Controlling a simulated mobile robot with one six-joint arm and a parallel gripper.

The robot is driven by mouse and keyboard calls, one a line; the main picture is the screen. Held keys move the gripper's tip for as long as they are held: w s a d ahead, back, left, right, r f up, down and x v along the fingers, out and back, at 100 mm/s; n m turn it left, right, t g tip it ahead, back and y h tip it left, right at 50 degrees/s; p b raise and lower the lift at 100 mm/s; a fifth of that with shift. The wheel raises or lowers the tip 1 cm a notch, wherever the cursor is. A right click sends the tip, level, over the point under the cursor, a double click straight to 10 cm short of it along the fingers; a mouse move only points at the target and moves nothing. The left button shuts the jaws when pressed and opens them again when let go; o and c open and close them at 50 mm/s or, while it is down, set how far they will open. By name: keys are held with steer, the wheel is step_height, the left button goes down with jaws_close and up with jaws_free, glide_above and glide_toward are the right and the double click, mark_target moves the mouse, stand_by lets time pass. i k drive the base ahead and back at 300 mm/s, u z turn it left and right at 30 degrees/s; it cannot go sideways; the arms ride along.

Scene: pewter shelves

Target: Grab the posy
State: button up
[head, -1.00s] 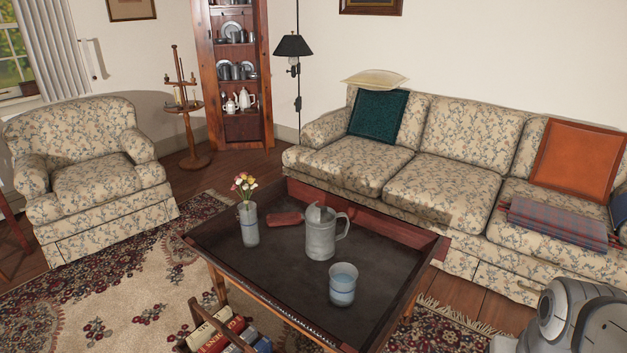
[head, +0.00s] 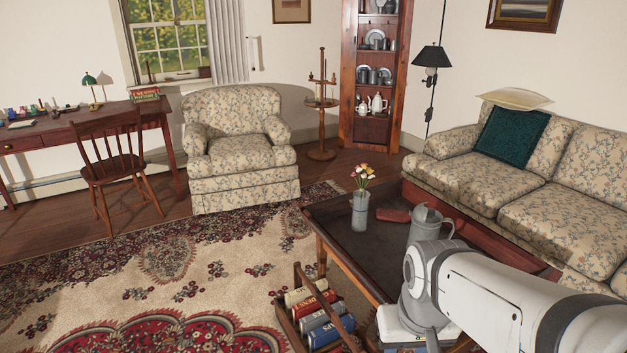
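The posy (head: 361,177) is a small bunch of pink, yellow and white flowers. It stands upright in a grey-white vase (head: 360,213) near the far left corner of the dark tray-topped coffee table (head: 328,219). My white and grey arm reaches in from the lower right in the head view and covers the near right part of the table. My gripper cannot be made out in this view. A gap of table lies between the visible arm and the vase.
A metal pitcher (head: 424,222) and a reddish-brown object (head: 393,216) sit on the table right of the vase. A wooden book rack (head: 297,330) stands on the rug below. The sofa (head: 470,185) is behind the table. Open rug (head: 180,275) lies to the left.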

mark_target(363, 166)
steer(key=u, duration=0.15)
steer(key=i, duration=1)
